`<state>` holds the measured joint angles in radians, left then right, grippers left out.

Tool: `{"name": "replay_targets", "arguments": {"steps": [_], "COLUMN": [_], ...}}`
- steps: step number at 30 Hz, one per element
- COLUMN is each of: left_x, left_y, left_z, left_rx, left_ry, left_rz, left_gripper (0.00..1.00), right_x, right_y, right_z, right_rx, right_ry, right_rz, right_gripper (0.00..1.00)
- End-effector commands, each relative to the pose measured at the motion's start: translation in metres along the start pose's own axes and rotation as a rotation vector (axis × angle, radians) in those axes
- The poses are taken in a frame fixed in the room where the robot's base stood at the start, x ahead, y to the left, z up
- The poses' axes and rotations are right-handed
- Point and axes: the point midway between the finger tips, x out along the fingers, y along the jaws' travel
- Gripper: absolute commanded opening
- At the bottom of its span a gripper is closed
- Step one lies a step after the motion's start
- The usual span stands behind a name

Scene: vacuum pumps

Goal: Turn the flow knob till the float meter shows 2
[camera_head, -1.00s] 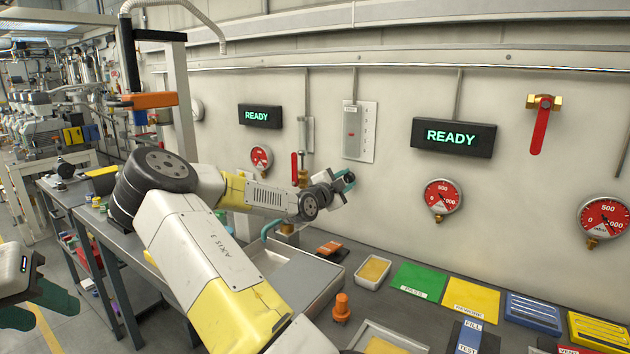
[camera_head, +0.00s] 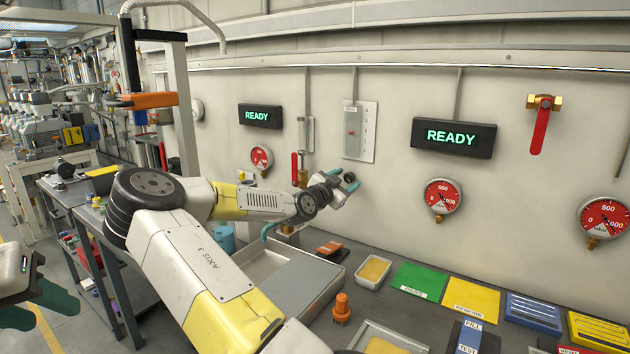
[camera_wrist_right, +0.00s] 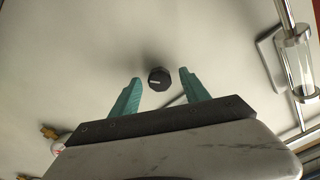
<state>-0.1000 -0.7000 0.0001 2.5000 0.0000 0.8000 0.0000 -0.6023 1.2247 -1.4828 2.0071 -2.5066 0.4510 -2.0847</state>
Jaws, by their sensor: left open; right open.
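The flow knob (camera_wrist_right: 159,78) is small, dark and round with a pale pointer line, mounted on the pale wall. It also shows as a dark spot at my right gripper in the head view (camera_head: 349,177). My right gripper (camera_head: 343,182) is open with its teal fingers towards the wall. In the wrist view the knob appears between the two fingertips; I cannot tell whether they touch it. My left gripper (camera_head: 42,306) is open and empty at the far left.
Red gauges (camera_head: 441,196), a red-handled valve (camera_head: 540,123) and READY signs (camera_head: 453,137) are on the wall.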

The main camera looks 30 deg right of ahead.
Motion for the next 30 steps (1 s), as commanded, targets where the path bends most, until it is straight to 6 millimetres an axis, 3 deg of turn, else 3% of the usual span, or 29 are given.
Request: {"name": "replay_targets", "arguments": {"steps": [11,23,30], "left_x": [0.0,0.0,0.0], "left_y": [0.0,0.0,0.0], "left_z": [0.0,0.0,0.0], "left_rx": [0.0,0.0,0.0], "left_ry": [0.0,0.0,0.0], "left_rz": [0.0,0.0,0.0], "left_gripper": [0.43,0.43,0.43], "right_x": [-0.015,-0.018,-0.041], "right_y": [0.0,0.0,-0.001], "right_z": [0.0,0.0,0.0], "right_rx": [0.001,0.0,0.001], "right_ry": [0.0,0.0,0.0], "right_rz": [-0.001,0.0,-0.001], "right_gripper": [0.54,0.54,0.54]}}
